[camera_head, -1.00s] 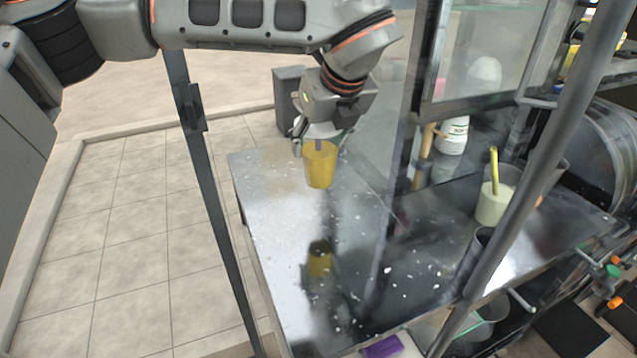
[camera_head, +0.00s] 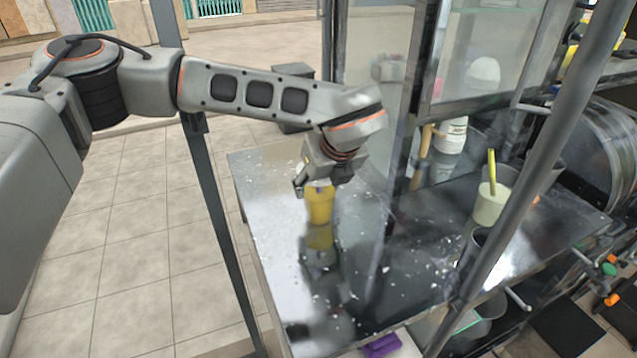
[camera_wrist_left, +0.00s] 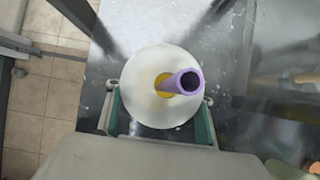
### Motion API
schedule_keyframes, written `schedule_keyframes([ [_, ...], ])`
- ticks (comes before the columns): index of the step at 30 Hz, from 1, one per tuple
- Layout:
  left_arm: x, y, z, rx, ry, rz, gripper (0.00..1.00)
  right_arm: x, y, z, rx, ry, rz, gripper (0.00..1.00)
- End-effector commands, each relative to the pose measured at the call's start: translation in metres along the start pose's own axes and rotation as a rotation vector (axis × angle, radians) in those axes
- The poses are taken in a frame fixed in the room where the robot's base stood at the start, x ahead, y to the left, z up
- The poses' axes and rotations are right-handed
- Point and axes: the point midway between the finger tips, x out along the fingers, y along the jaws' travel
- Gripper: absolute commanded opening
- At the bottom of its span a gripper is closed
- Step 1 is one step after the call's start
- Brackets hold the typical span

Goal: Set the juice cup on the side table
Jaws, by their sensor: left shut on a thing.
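The juice cup (camera_head: 320,206) is yellow and upright over the left part of the shiny metal side table (camera_head: 268,200). Its base meets its own reflection, so it is on the tabletop or just above it; I cannot tell which. My left gripper (camera_head: 318,186) points down and is shut on the cup's upper part. In the left wrist view the cup's white lid (camera_wrist_left: 140,88) and purple straw (camera_wrist_left: 186,80) show from above, with my left gripper's green-padded fingers on both sides. My right gripper is not in view.
A pale cup with a yellow stick (camera_head: 490,205) stands at the right on the metal surface. A white bottle (camera_head: 450,138) is behind the glass. A slanted metal post (camera_head: 525,175) crosses the right side. The tabletop around the juice cup is free, with small pale specks.

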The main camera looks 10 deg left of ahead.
Motion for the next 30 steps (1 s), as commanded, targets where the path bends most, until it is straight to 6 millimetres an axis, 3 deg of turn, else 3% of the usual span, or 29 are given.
schedule_keyframes([
  [3, 0.001, 0.0, 0.0, 0.0, -0.001, -0.001, 0.22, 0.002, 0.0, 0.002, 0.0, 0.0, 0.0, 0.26],
  [4, 0.001, 0.0, -0.001, 0.0, 0.0, 0.0, 0.56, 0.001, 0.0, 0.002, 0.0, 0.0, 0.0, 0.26],
  [6, 0.001, 0.0, 0.0, 0.0, 0.0, 0.0, 0.69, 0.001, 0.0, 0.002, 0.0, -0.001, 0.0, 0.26],
  [19, -0.004, -0.001, 0.001, 0.0, -0.001, -0.002, 0.69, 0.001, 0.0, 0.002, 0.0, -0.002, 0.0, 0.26],
  [23, -0.022, -0.001, 0.0, 0.002, -0.003, -0.003, 0.69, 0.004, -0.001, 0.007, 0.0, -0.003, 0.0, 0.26],
  [30, -0.072, -0.001, 0.0, 0.001, -0.005, -0.003, 0.69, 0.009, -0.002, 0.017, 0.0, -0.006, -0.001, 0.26],
])
